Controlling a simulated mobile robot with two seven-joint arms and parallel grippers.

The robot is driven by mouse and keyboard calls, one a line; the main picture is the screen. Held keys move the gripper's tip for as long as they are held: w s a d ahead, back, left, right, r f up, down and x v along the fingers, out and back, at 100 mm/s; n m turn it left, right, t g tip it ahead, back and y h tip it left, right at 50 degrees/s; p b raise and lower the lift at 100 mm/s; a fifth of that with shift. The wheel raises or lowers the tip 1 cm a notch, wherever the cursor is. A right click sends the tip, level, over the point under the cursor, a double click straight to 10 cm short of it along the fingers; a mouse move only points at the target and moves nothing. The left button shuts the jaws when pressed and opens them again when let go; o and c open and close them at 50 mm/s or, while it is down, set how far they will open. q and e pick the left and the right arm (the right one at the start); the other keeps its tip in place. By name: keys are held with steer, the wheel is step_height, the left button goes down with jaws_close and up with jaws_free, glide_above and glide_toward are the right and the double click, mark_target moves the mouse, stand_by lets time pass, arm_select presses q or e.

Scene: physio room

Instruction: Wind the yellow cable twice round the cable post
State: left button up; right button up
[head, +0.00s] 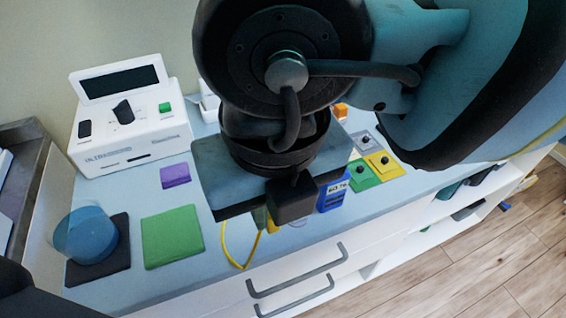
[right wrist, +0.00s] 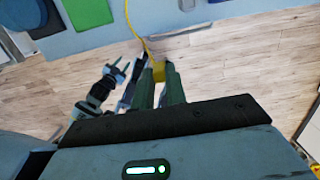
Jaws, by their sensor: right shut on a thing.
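The yellow cable (head: 228,255) hangs in a loop over the front edge of the table, below my right gripper (head: 258,215). In the right wrist view the cable (right wrist: 130,20) runs down to a yellow end piece (right wrist: 158,73). My right gripper (right wrist: 160,72) is shut on this piece, which lies between its green fingertips. In the head view my right arm hides the grip and the middle of the table. I cannot make out the cable post.
A white device (head: 130,140) stands at the back left. A blue box (head: 333,195) and green and yellow switch plates (head: 384,165) lie right of the gripper. Drawer handles protrude in front.

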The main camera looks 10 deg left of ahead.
steer(key=w+d+f+n+g, duration=0.1)
steer(key=w+d+f+n, duration=0.3)
steer(key=d+n, duration=0.5)
steer(key=w+d+f+n, duration=0.3)
steer(key=d+f+n, duration=0.2)
steer(key=d+n, duration=0.4)
steer(key=w+d+f+n+g, duration=0.1)
steer(key=w+d+f+n, duration=0.3)
steer(key=d+n, duration=0.6)
steer(key=shift+w+f+n+g+h, duration=0.3)
steer(key=shift+f+h, duration=0.1)
steer(key=shift+f, duration=0.4)
steer(key=shift+s, duration=0.15)
